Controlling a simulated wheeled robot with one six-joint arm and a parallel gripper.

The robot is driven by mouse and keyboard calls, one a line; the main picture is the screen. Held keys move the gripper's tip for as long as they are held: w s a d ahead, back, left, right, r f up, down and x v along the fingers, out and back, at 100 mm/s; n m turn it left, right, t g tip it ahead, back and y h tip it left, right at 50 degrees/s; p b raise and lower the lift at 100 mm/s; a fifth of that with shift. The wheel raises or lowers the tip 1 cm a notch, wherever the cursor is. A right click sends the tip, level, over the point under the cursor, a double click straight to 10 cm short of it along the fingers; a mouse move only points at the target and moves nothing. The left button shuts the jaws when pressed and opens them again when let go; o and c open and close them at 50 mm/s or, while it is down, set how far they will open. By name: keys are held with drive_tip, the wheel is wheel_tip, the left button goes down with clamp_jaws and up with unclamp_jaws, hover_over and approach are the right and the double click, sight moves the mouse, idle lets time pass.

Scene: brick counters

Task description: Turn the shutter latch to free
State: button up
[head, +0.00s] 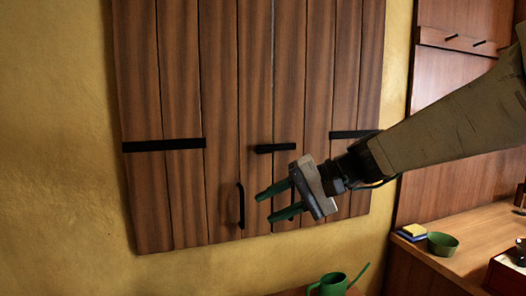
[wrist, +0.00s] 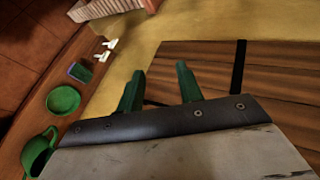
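The wooden shutter (head: 222,120) has two closed leaves of dark brown planks on the yellow wall. The latch (head: 275,148) is a short black bar lying about level across the middle seam. A black upright pull handle (head: 240,205) is on the left leaf, and a second one is mostly hidden behind my gripper. My gripper (head: 264,206) has green fingers, spread apart and empty, below the latch and in front of the shutter. The wrist view shows the open fingers (wrist: 160,72) and part of the shutter (wrist: 275,85); I cannot identify the latch there.
Black hinge straps (head: 163,145) cross the outer planks. A green watering can (head: 333,284) stands below the shutter. A green bowl (head: 442,244) and a yellow-and-blue sponge (head: 413,232) sit on the wooden counter (head: 465,262) at right. The wall left of the shutter is clear.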

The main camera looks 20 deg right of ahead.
sight(268, 151)
drive_tip(key=w+d+r+m+t+y, duration=0.2)
drive_tip(key=w+d+r+m+t, duration=0.35)
drive_tip(key=w+d+t, duration=0.55)
drive_tip(key=w+a+g, duration=0.1)
drive_tip(key=w+a, duration=0.1)
drive_tip(key=w+a+g, duration=0.1)
drive_tip(key=w, duration=0.1)
drive_tip(key=w+a+r+n+g, duration=0.1)
drive_tip(key=w+a, duration=0.1)
drive_tip(key=shift+w+a, duration=0.35)
drive_tip(key=shift+x, duration=0.8)
clamp_jaws()
